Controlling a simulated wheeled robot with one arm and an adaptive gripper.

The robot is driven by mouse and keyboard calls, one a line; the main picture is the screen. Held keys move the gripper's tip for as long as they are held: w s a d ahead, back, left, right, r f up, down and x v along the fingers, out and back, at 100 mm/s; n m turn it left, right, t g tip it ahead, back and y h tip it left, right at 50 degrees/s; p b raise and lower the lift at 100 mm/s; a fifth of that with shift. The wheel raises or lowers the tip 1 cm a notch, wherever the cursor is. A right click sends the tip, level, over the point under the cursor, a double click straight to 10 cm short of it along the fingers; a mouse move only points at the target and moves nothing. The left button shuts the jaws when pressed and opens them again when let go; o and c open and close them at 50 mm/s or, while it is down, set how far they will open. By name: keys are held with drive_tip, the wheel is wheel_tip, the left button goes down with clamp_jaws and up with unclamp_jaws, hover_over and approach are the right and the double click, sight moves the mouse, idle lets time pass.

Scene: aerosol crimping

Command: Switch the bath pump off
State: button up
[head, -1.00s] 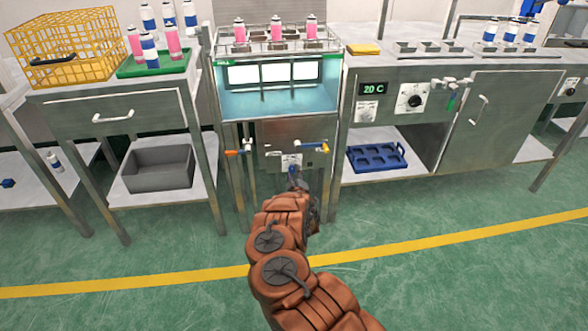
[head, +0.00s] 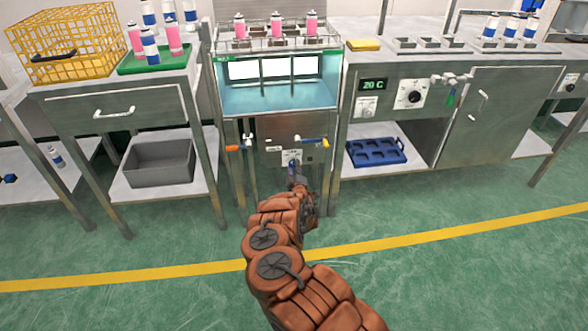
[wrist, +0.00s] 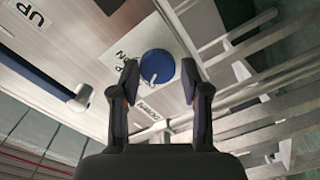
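The bath pump's knob (wrist: 157,66) is a round blue dial on a white label plate (wrist: 125,48), on the metal front panel under the water bath (head: 235,97). My gripper (wrist: 159,69) is open, with one finger on each side of the knob in the wrist view. I cannot tell whether the fingers touch it. In the head view my gripper (head: 297,174) is at the lower front panel, hiding the knob; part of the label plate (head: 291,157) shows above it.
A blue handle (wrist: 48,81) shows left of my fingers in the wrist view. Cabinet rails (wrist: 240,48) are on the right. Pink cans (head: 276,22) stand in the bath's rack.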

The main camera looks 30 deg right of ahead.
drive_tip(key=shift+o, duration=1.2)
drive_tip(key=shift+d, duration=0.1)
drive_tip(key=shift+s, duration=0.1)
drive_tip(key=v, duration=1.1)
drive_tip(key=shift+s+a, duration=0.25)
drive_tip(key=shift+s, duration=0.1)
